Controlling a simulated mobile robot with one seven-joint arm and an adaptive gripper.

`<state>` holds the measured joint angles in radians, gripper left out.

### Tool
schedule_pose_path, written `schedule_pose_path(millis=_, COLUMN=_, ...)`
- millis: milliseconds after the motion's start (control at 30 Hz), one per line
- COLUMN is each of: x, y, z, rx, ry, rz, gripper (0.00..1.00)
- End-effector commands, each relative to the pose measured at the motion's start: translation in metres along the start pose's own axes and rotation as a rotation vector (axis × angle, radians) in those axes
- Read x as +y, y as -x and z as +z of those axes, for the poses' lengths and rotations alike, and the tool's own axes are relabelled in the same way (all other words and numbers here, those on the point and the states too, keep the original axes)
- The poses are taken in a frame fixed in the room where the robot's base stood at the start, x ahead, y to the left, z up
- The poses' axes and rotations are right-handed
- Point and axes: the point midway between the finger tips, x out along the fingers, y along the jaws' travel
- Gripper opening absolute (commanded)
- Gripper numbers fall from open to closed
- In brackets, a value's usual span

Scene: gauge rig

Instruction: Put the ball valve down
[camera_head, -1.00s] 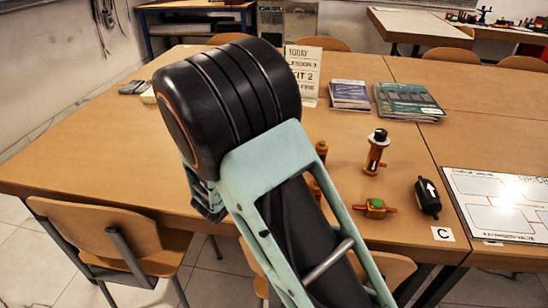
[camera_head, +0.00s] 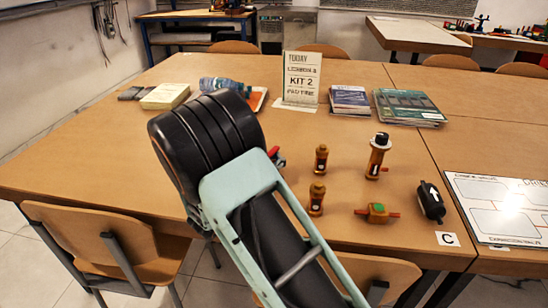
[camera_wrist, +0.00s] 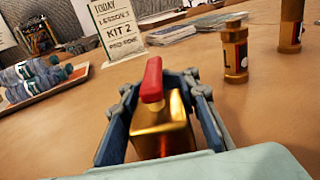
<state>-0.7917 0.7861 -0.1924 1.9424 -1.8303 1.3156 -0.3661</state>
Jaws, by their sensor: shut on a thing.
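The ball valve (camera_wrist: 165,130) is a shiny brass block with a red lever handle (camera_wrist: 152,80) on top. In the wrist view it sits between the two fingers of my gripper (camera_wrist: 163,100), which are shut on it. Its underside is hidden, so I cannot tell whether it touches the table. In the head view my arm hides most of the gripper and valve; a small red part (camera_head: 275,153) shows just right of my wrist, over the table (camera_head: 335,150).
Right of the valve stand two small brass fittings (camera_head: 321,158) (camera_head: 317,199) and a taller one (camera_head: 378,156).

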Motion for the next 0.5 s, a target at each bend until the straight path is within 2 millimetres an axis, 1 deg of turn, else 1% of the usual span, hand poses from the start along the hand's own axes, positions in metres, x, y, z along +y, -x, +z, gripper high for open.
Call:
schedule_pose_path(millis=33, x=0.0001, y=0.0001, z=-0.0021, rx=0.0, ry=0.0, rz=0.0, gripper=0.21)
schedule_pose_path(millis=267, x=0.0, y=0.0001, z=-0.0012, rx=0.0, ry=0.0, rz=0.0, gripper=0.47)
schedule_pose_path(millis=500, x=0.0, y=0.0001, z=-0.0009, rx=0.0, ry=0.0, rz=0.0, gripper=0.47)
